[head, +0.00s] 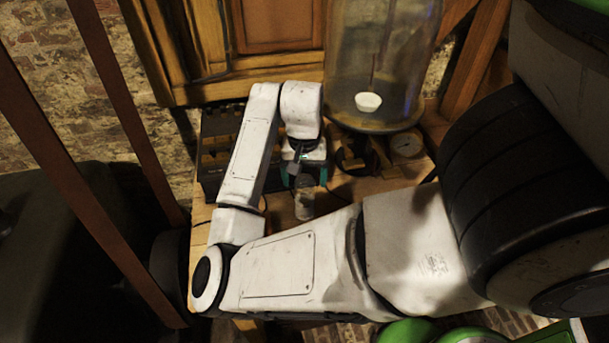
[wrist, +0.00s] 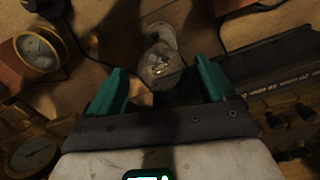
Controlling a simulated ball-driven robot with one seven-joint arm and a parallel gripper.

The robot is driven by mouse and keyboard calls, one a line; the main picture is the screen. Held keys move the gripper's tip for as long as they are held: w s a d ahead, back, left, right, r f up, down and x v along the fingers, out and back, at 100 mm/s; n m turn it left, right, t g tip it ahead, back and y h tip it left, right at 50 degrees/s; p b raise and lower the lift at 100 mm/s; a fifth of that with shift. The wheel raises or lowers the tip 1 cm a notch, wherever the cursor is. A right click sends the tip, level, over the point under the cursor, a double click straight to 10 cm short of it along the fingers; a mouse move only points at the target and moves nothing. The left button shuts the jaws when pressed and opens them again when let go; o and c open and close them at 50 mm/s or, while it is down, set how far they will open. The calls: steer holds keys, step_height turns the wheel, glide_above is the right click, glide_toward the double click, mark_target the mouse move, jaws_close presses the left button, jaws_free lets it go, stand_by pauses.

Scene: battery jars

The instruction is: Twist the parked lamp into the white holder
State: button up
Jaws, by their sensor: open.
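A clear glass lamp (wrist: 162,68) shows between my gripper's fingers in the wrist view, with a pale round piece (wrist: 160,35) at its far end. In the head view the lamp (head: 305,185) stands on the bench just in front of the fingers, above a whitish base (head: 304,208). I cannot tell whether that pale piece is the white holder or how the lamp sits in it. My gripper (head: 304,178) has its teal fingers apart, one on each side of the lamp. In the wrist view a gap shows between each finger of my gripper (wrist: 160,70) and the glass.
A large glass bell jar (head: 375,60) with a white cup (head: 368,102) inside stands behind on the right. A round dial gauge (head: 406,144) is beside it; another gauge (wrist: 38,52) shows at left. A dark box with brass parts (wrist: 285,80) lies close at the right.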

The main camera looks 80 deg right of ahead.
steer(key=shift+r, duration=0.1)
step_height(320, 180, up, 11)
steer(key=p, duration=0.1)
steer(key=shift+p, duration=0.3)
steer(key=shift+f, duration=0.2)
